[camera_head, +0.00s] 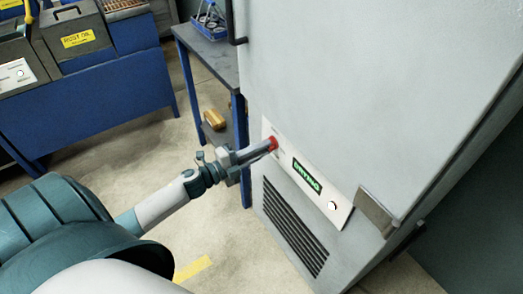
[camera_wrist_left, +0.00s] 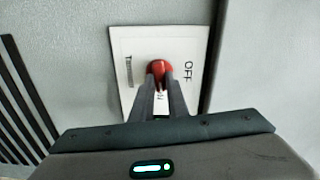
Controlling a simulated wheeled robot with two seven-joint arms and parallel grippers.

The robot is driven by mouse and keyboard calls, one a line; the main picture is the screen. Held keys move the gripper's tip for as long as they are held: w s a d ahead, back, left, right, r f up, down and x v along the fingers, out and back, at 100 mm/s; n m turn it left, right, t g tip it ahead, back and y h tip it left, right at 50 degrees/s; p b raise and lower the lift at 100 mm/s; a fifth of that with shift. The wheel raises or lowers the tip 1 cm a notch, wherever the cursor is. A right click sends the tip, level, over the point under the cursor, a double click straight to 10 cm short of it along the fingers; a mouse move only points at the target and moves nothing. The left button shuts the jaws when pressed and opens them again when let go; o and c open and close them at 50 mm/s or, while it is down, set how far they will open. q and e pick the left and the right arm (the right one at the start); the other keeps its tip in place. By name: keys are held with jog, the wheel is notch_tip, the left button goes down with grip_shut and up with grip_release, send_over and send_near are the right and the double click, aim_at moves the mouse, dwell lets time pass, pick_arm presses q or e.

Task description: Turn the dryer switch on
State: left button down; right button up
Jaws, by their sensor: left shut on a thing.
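The dryer (camera_head: 350,90) is a tall pale grey cabinet in the head view. A light panel on its lower front carries a red switch knob (camera_head: 274,142), a green-lit display (camera_head: 307,177) and a small round white spot. My left gripper (camera_head: 266,147) reaches from the left and is shut on the red knob. In the left wrist view, the red knob (camera_wrist_left: 159,69) sits between the fingertips (camera_wrist_left: 160,80) on a white plate (camera_wrist_left: 125,45). "OFF" reads at the right of the plate; another label below is partly covered by the fingers. The knob's exact angle is hard to tell. My right gripper is not visible.
Dark vent slots (camera_head: 293,228) lie below the panel, and a grey latch (camera_head: 376,212) sits to its right. A blue table (camera_head: 213,57) stands left of the dryer with a yellowish object (camera_head: 214,118) on its lower shelf. Floor is clear below the arm.

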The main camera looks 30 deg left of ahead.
pick_arm(q)
jog(key=shift+f+m, duration=0.1)
jog(key=shift+m, duration=0.7)
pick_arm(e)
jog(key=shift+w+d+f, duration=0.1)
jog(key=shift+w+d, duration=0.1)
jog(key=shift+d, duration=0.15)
pick_arm(q)
jog(key=c, duration=1.7)
grip_release()
jog(key=shift+d, duration=0.1)
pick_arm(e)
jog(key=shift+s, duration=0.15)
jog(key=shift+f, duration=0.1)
